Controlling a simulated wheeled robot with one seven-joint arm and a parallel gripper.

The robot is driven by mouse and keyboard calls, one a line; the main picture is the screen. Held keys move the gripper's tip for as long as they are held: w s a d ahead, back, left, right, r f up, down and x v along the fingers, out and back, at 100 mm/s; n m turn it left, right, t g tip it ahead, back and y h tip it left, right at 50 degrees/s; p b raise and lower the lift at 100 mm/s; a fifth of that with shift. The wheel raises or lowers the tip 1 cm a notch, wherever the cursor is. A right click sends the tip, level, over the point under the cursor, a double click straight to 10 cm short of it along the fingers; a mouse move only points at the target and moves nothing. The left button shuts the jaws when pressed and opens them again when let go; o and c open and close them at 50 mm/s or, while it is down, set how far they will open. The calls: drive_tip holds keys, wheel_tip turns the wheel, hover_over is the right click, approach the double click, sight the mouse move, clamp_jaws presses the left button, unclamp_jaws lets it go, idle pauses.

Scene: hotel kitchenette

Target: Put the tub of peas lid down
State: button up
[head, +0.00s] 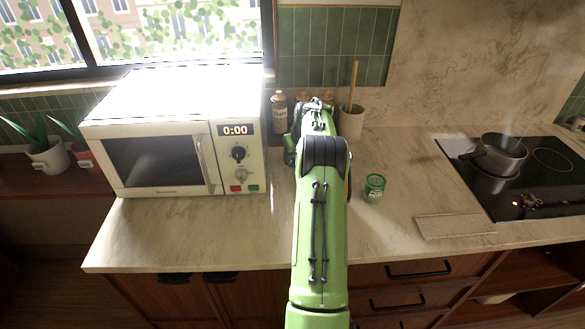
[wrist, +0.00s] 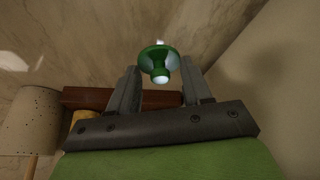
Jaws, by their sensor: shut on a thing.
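The tub of peas (head: 375,188), a small green container with pale lettering, stands upright on the counter just right of my arm in the head view. Its top is too small to read clearly. In the wrist view, my gripper (wrist: 160,72) is shut on a green round lid (wrist: 153,62) with a knob that has a pale end. The lid sits between the two grey fingertips. In the head view my arm hides the fingers and the lid, which are toward the back of the counter.
A microwave (head: 165,140) stands left of my arm. A bottle (head: 279,110) and a crock (head: 351,121) with a wooden handle stand near the back wall. A pale board (head: 455,226) and a hob with a pan (head: 500,150) are at right. Bare counter (head: 410,165) lies between.

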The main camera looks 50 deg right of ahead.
wheel_tip(320, 180, down, 3)
drive_tip(key=shift+f, duration=0.2)
drive_tip(key=shift+a, duration=0.1)
drive_tip(key=shift+f, duration=0.1)
drive_tip(key=o, duration=1)
drive_tip(key=v, duration=1.2)
drive_tip(key=shift+p, duration=0.35)
